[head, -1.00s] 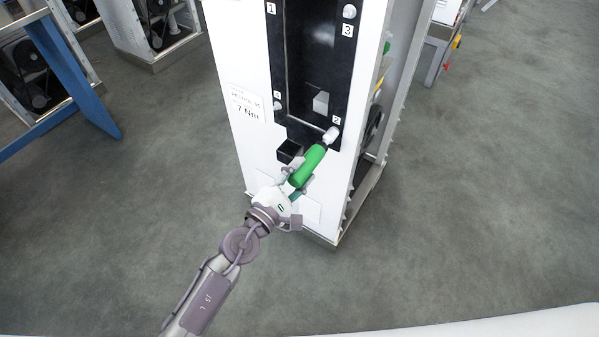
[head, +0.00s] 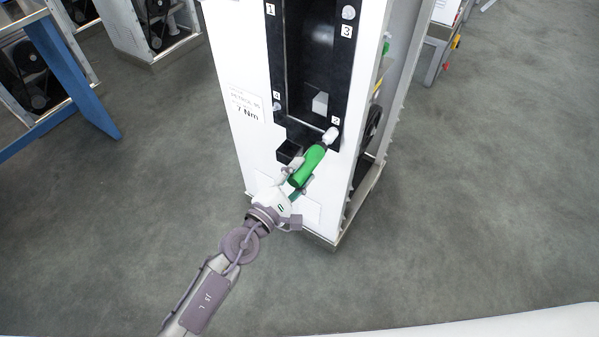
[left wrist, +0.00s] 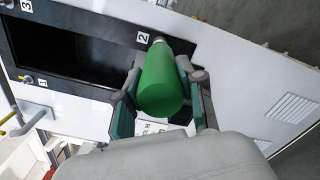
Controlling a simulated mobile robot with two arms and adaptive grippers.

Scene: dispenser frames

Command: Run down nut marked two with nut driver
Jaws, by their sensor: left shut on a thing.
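A green nut driver (head: 307,166) is held in my left gripper (head: 295,179), which is shut around its handle. Its pale tip (head: 331,135) is at the lower right corner of the black panel, by the label 2 (head: 336,120). The nut marked two is hidden behind the tip. In the left wrist view the green handle (left wrist: 161,83) points away from me toward the label 2 (left wrist: 143,38), between the two fingers. My right gripper is not in view.
The white dispenser (head: 240,60) has a black-framed opening with labels 1, 3 and 4 at its other corners. A small black tray (head: 289,151) juts out below the opening. A blue table frame (head: 75,80) stands at the left.

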